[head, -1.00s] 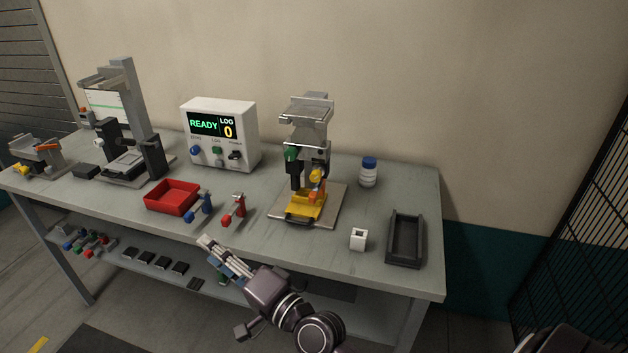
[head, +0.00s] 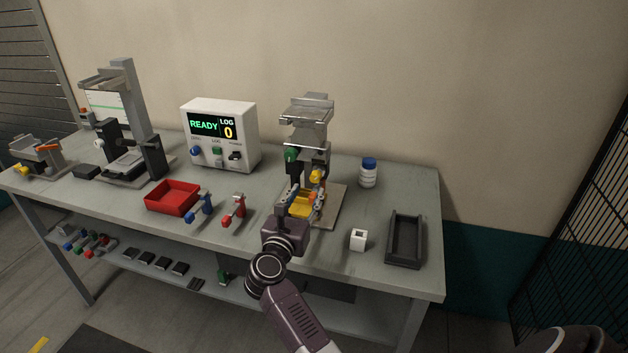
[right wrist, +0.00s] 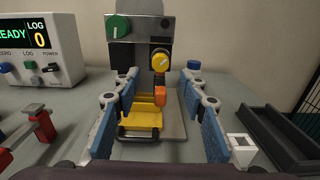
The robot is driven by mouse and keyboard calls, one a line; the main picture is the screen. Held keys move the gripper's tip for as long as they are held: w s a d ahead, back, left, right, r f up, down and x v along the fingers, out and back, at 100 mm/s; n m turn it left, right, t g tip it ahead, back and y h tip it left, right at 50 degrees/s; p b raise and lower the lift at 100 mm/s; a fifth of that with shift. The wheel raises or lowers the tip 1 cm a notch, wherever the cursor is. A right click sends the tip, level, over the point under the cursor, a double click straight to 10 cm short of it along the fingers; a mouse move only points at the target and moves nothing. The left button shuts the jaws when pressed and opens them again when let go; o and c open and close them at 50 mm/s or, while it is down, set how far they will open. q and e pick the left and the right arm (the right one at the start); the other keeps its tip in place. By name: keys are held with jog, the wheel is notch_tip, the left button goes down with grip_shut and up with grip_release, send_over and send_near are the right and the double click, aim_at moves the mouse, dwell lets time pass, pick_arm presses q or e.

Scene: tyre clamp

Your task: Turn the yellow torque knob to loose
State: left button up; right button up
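The yellow torque knob (head: 316,175) is on the front of the grey clamp machine (head: 308,118), below and right of a green knob (head: 291,154). In the right wrist view the yellow knob (right wrist: 160,62) has a pale pointer mark, and an orange piece (right wrist: 160,96) sits below it. My right gripper (head: 303,197) is in front of the machine over its yellow tray (right wrist: 141,120). Its blue-padded fingers (right wrist: 160,90) are spread wide with nothing between them, and the knob lies beyond their tips.
A red tray (head: 172,197), blue clamp (head: 201,207) and red clamp (head: 235,211) are left of the machine. A white block (head: 359,240), black tray (head: 405,240) and capped bottle (head: 368,173) are on the right. The control box (head: 220,135) reads READY, LOG 0.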

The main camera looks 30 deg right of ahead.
aim_at(314, 180)
jog(key=p+x, duration=0.1)
jog(key=x, duration=0.6)
jog(key=shift+p, duration=0.3)
grip_shut()
